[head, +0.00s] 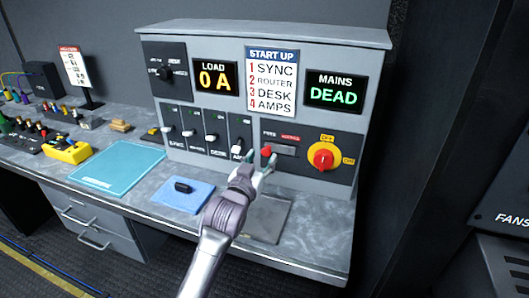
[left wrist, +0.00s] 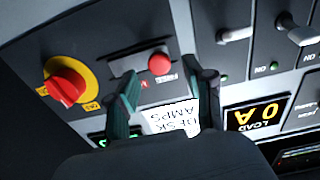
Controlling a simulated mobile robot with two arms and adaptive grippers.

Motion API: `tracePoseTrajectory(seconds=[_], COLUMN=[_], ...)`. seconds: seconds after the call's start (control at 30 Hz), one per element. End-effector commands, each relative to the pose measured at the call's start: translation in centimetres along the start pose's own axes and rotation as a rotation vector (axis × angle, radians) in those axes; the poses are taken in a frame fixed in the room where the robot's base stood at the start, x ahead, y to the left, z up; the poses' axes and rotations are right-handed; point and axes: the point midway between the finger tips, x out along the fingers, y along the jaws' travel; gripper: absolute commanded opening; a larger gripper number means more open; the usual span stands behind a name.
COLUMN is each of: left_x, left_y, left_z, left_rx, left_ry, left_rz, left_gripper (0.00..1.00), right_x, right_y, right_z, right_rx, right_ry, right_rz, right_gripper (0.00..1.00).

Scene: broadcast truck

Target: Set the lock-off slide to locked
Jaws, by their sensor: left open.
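The lock-off slide's red knob (head: 266,151) sits at the left end of its dark slot (head: 285,150), on the side of the label that seems to read FREE. The red LOCKED label is above the slot's right part. In the left wrist view, turned upside down, the red knob (left wrist: 160,63) shows between my finger outlines, with the slot to its left. My left gripper (head: 255,166) is open just in front of and below the knob, its fingers apart; contact cannot be told. It also shows in the left wrist view (left wrist: 164,85). My right gripper is not in view.
A red rotary switch on a yellow plate (head: 323,156) is right of the slide. Several breaker levers (head: 211,137) are to the left. The MAINS display (head: 335,92) reads DEAD. A blue pad (head: 183,197) with a black object lies on the desk below.

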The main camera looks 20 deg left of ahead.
Motion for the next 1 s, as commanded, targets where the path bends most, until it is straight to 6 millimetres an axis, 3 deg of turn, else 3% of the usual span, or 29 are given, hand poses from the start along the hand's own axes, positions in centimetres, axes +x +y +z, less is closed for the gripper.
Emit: tracePoseTrajectory(seconds=[0.2,0.57,0.9,1.0], left_x=[2.5,3.0,3.0,3.0], left_y=[0.0,0.0,0.0,0.0], left_z=[-0.1,0.0,0.0,0.0], left_rx=[0.001,0.0,0.0,0.0], left_ry=[0.001,0.001,0.0,0.0], left_rz=[0.0,0.0,0.0,0.0], left_gripper=[0.52,0.52,0.0,0.0], right_x=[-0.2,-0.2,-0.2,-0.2], right_y=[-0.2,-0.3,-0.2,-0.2], right_z=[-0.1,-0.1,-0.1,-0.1], right_rx=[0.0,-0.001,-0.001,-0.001], right_ry=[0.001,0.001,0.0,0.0], right_rz=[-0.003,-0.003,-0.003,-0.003], right_gripper=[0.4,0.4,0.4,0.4])
